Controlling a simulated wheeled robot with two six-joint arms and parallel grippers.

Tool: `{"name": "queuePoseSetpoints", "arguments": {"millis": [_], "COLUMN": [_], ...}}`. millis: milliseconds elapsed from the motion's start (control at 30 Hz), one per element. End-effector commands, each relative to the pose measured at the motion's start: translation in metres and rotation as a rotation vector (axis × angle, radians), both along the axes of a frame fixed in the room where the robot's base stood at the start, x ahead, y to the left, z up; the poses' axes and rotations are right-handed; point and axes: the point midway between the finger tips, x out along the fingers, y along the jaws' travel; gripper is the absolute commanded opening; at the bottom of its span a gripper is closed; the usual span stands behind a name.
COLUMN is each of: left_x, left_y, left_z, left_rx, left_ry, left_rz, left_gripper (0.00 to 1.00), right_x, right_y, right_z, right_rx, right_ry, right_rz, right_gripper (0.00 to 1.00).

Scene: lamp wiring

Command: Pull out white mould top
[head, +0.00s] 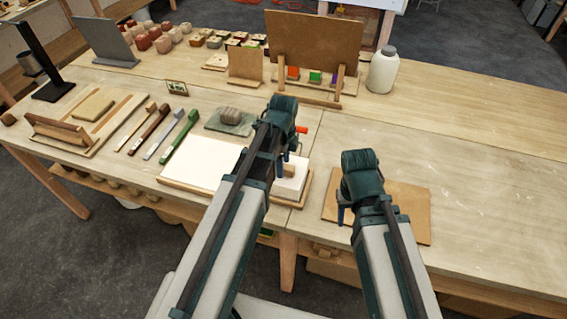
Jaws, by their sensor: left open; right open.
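A white block, which looks like the mould (293,187), sits on a wooden tray at the right end of a white board. I cannot make out a seam between its top and its lower part. A small tan piece shows at its upper edge. My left gripper (284,157) is open and points down just above and behind the block, and my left arm hides part of it. I cannot tell whether the fingers touch it. My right gripper (341,213) is open and empty, low over a brown board (413,205) to the right.
A white board (202,163) lies left of the block. Several tools, including a green-handled one (180,137), and a grey lump on a slab (230,117) lie further left. A large upright brown panel (314,40) and a white jar (382,70) stand behind. The table's right side is clear.

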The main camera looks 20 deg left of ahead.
Motion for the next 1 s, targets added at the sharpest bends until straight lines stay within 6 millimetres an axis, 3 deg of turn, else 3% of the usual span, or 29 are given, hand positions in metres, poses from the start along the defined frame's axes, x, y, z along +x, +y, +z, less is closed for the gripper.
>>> {"name": "queuePoseSetpoints", "arguments": {"millis": [100,433,833,1000], "left_x": [0.0,0.0,0.0,0.0], "left_y": [0.0,0.0,0.0,0.0], "left_z": [-0.0138,-0.014,-0.0141,-0.0141], "left_rx": [0.0,0.0,0.0,0.0], "left_ry": [0.0,0.0,0.0,0.0], "left_rz": [0.0,0.0,0.0,0.0], "left_gripper": [0.7,0.7,0.0,0.0], "right_x": [0.0,0.0,0.0,0.0], "right_y": [0.0001,0.0001,0.0,0.0], "right_z": [-0.0138,-0.014,-0.0141,-0.0141], "right_rx": [0.0,0.0,0.0,0.0], "right_ry": [0.0,0.0,0.0,0.0], "right_rz": [-0.001,-0.001,-0.001,-0.001], "right_gripper": [0.5,0.5,0.5,0.5]}}
